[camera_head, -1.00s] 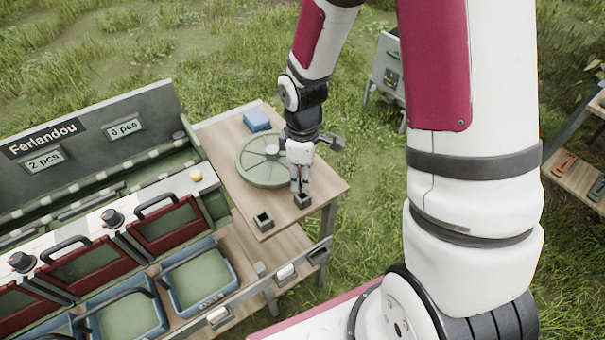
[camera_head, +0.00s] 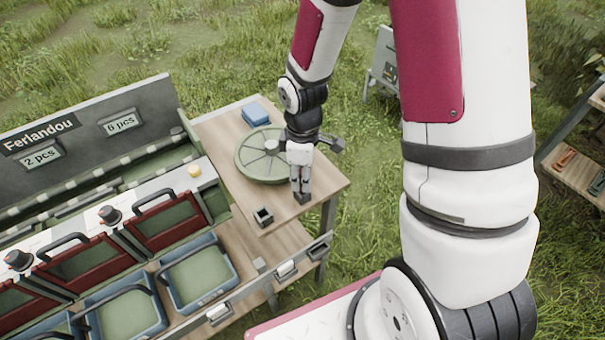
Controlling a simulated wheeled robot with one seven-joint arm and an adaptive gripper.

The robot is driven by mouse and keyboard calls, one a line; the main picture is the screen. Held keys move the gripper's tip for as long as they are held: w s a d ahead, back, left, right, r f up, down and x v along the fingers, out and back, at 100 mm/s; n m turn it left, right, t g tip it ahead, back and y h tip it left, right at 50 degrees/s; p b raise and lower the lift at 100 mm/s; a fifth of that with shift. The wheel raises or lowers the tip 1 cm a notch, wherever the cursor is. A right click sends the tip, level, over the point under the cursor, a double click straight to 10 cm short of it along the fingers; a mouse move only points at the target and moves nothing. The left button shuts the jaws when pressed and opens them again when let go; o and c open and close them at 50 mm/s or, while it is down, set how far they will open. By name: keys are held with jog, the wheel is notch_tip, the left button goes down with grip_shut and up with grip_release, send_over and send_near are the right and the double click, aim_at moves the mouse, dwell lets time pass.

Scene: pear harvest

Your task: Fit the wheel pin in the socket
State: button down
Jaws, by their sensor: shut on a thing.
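A round green spoked wheel (camera_head: 258,160) lies flat on the wooden side table. A small dark square block with an open top, like a socket (camera_head: 263,217), stands near the table's front edge. A second small dark block (camera_head: 303,198) is to its right, directly below my gripper (camera_head: 302,188), at the table's right corner. My gripper points down with its fingers closed at this second block. The wheel pin cannot be made out; the fingers hide what is between them. I cannot tell whether a pin sits inside the block.
A blue stack (camera_head: 256,115) lies at the table's back. The grey sorting bench (camera_head: 90,130) with red-framed flaps and blue crates (camera_head: 199,273) stands to the left. A wooden shelf (camera_head: 580,170) is at the far right. Grass lies all around.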

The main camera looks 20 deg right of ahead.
jog(key=shift+f+b, duration=0.55)
jog(key=shift+f, duration=0.85)
dwell(0.4)
jog(key=c, duration=1.2)
grip_release()
jog(key=o, duration=0.5)
jog(key=shift+r+p, duration=1.75)
jog(key=shift+r, duration=1.3)
